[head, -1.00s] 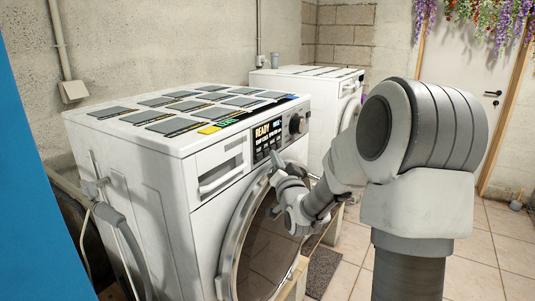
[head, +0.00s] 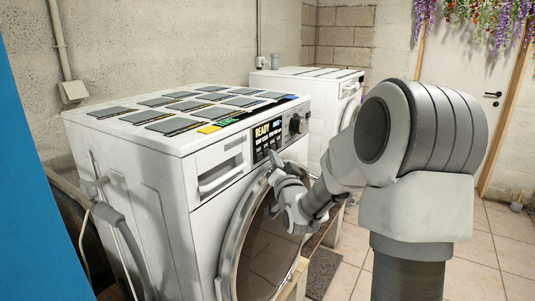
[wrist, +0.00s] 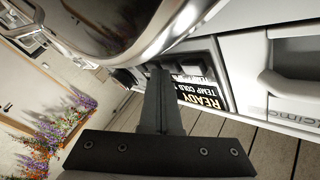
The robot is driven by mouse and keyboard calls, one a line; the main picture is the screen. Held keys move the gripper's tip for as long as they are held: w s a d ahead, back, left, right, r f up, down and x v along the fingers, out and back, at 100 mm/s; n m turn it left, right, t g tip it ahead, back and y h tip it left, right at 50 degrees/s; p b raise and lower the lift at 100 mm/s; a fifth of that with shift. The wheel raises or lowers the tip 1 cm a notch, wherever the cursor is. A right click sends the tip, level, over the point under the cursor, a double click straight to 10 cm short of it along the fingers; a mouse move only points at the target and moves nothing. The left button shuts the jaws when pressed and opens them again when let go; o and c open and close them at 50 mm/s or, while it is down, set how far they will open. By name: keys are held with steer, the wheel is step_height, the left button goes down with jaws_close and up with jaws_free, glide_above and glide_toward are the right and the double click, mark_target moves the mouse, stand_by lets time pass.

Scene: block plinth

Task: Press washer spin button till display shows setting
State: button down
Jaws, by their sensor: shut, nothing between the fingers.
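The white front-loading washer (head: 150,207) stands at the left in the head view. Its dark display (head: 268,134) reads READY at the top, with smaller lines below and a blue patch at the upper right. The display also shows in the wrist view (wrist: 203,97), turned around, with READY and TEMP COLD legible. My gripper (head: 272,156) is shut and empty, its tips at the lower edge of the display. In the wrist view the fingers (wrist: 157,72) reach dark buttons beside the display and hide part of it. I cannot tell whether the tips touch a button.
The round door (head: 258,245) lies just below my gripper. A knob (head: 297,124) sits right of the display, and a drawer (head: 220,176) left of it. Flat dark panels cover the washer's top. A second white machine (head: 318,81) stands behind.

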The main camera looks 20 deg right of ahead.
steer(key=shift+s+d, duration=0.4)
steer(key=shift+s, duration=0.15)
steer(key=s+d, duration=0.1)
steer(key=s, duration=0.1)
steer(key=s+d+b, duration=0.1)
steer(key=s+d, duration=0.1)
stand_by(0.4)
stand_by(1.4)
